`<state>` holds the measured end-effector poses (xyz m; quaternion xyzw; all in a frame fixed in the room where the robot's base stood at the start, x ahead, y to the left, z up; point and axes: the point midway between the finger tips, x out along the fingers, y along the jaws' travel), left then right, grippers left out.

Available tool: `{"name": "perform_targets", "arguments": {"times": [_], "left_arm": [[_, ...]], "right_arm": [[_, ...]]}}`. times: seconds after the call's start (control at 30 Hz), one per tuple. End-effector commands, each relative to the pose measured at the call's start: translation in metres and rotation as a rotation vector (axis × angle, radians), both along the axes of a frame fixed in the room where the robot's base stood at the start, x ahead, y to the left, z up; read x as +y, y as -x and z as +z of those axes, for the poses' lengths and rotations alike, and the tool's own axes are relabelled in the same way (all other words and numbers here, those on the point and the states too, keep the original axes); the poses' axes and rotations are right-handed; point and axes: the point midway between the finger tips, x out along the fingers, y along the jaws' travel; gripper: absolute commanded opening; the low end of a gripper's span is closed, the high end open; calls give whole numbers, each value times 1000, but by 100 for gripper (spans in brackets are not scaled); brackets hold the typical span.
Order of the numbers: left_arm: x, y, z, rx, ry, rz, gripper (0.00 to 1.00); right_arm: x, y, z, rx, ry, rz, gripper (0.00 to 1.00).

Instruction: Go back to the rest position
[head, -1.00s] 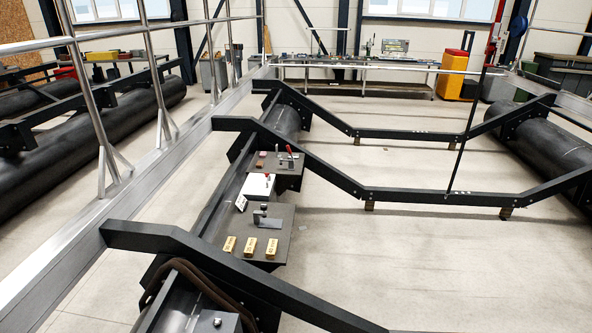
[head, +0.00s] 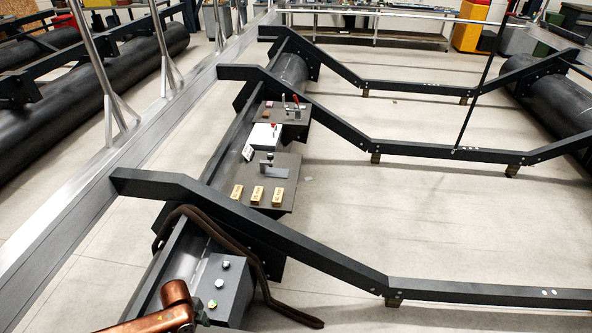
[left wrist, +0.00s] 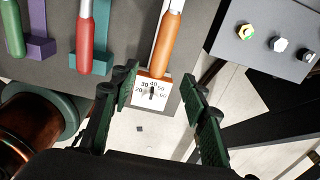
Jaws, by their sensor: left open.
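My left gripper (left wrist: 160,105) shows in the left wrist view. Its two green-padded fingers are spread wide. Between and beyond them are an orange-handled tool (left wrist: 167,45) and a white dial plate (left wrist: 152,92) with an orange border. I see no contact between the fingers and either one, and nothing is held. A red-handled tool (left wrist: 84,40) by a teal holder and a green-handled tool (left wrist: 14,28) by a purple holder are at the upper left. In the head view only a copper-coloured part of my arm shows at the bottom left. My right gripper is in neither view.
A grey box with several knobs (head: 236,284) sits near my arm, below a black crossbeam (head: 250,237). A brown hose (head: 262,280) hangs over the beam. Three yellow blocks (head: 257,194) lie on a dark plate (head: 285,165). A metal rail (head: 150,125) runs along the left.

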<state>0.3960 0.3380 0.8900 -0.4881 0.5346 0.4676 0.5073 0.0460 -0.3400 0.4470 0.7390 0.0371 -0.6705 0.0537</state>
Motion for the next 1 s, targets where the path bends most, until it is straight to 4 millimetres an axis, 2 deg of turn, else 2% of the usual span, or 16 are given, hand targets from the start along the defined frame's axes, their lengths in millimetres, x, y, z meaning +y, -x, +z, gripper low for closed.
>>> {"name": "perform_targets", "arguments": {"times": [0.5, 0.6, 0.67, 0.8, 1.0], "left_arm": [[-6, 0, -100, -2, 1, 1, 42], [-4, -2, -77, -8, 0, -2, 42], [-4, -2, -87, -6, 0, -2, 42], [-4, -2, -51, -6, -1, -2, 42], [-4, -2, -19, -6, 0, -1, 42]], "right_arm": [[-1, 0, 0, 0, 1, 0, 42], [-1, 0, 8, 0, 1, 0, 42], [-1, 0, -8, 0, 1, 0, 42], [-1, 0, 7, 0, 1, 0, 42], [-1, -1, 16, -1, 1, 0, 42]]}}
